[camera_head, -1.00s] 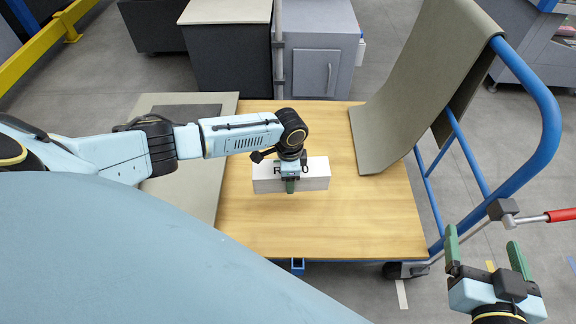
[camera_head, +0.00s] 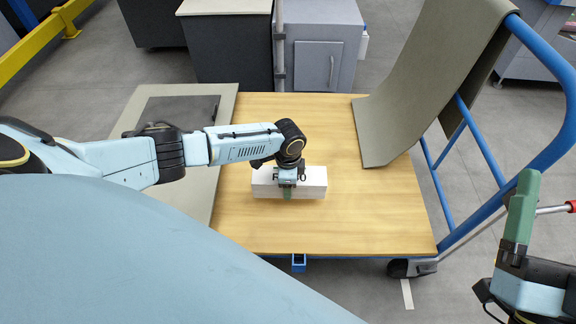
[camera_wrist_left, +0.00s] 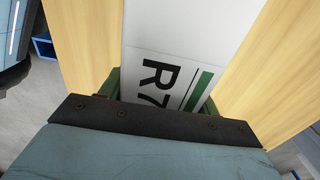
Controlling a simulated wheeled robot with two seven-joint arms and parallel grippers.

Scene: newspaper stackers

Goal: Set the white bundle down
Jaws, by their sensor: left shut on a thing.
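The white bundle (camera_head: 314,183) is a long pale block with a label. It lies level over the wooden deck (camera_head: 350,225) of the blue-railed cart; I cannot tell whether it touches the deck. My left gripper (camera_head: 287,190) is above it, shut across its middle. In the left wrist view the bundle (camera_wrist_left: 180,30) runs between the green fingers, its label reading "R7" beside a green stripe and the rest hidden. My right gripper (camera_head: 518,215) is at the lower right edge, away from the bundle; one green finger shows clearly.
A grey-green mat (camera_head: 195,195) lies along the deck's left side. A curved grey-green sheet (camera_head: 415,95) rises at the right by the blue rail (camera_head: 545,165). Grey cabinets (camera_head: 320,62) stand behind the cart. Bare deck surrounds the bundle.

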